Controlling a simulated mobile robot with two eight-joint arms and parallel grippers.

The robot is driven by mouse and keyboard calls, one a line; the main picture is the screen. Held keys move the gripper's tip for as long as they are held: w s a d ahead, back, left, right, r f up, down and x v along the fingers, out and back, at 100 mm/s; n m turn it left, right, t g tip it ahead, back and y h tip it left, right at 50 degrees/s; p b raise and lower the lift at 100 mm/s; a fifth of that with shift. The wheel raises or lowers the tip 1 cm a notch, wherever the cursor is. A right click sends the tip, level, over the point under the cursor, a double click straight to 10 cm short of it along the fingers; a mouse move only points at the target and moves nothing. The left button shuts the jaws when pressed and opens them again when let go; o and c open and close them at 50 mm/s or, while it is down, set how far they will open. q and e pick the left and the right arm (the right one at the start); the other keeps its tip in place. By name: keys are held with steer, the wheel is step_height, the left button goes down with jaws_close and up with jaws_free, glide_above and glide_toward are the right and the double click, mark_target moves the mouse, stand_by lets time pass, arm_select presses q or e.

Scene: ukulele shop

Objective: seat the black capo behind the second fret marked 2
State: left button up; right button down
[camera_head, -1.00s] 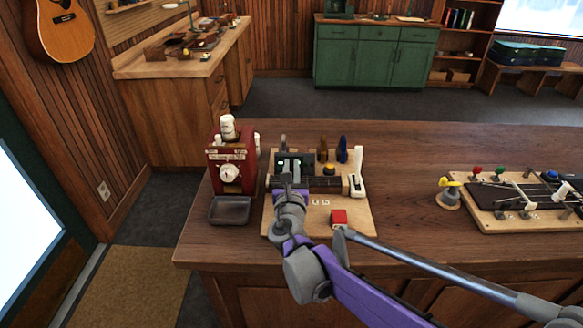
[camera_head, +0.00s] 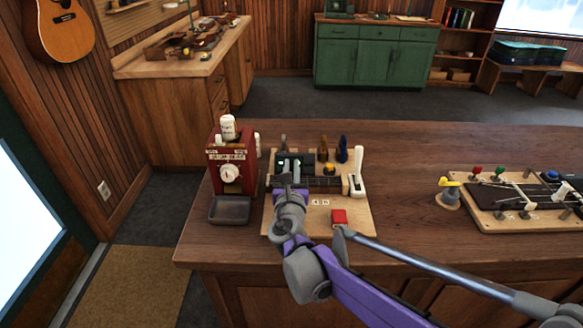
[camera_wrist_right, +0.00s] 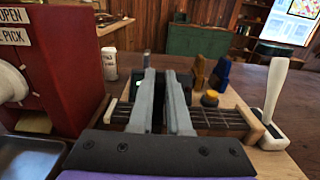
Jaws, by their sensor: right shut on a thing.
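The fretted neck (camera_head: 325,181) lies across a light wooden board (camera_head: 356,222). It also shows in the right wrist view (camera_wrist_right: 215,118), running left to right. My right gripper (camera_head: 288,183) is over the left part of the neck. In the right wrist view its two grey fingers (camera_wrist_right: 160,100) point away over the neck, shut on a dark thing between them that appears to be the black capo (camera_wrist_right: 158,104). The fingers hide most of it, and I cannot tell whether it touches the strings. Small fret labels (camera_head: 320,202) sit in front of the neck, too small to read. My left gripper is not in view.
A red dispenser (camera_head: 231,170) with a grey tray (camera_head: 230,210) stands left of the board. A white lever (camera_head: 358,170) stands at the neck's right end, with yellow and blue pegs behind. The table between the boards is clear.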

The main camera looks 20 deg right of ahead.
steer(key=shift+f+b, duration=0.4)
steer(key=shift+f, duration=0.2)
steer(key=c, duration=1.2)
jaws_free()
steer(key=shift+o, duration=0.2)
steer(key=shift+p+v, duration=0.6)
steer(key=shift+v, duration=4.95)
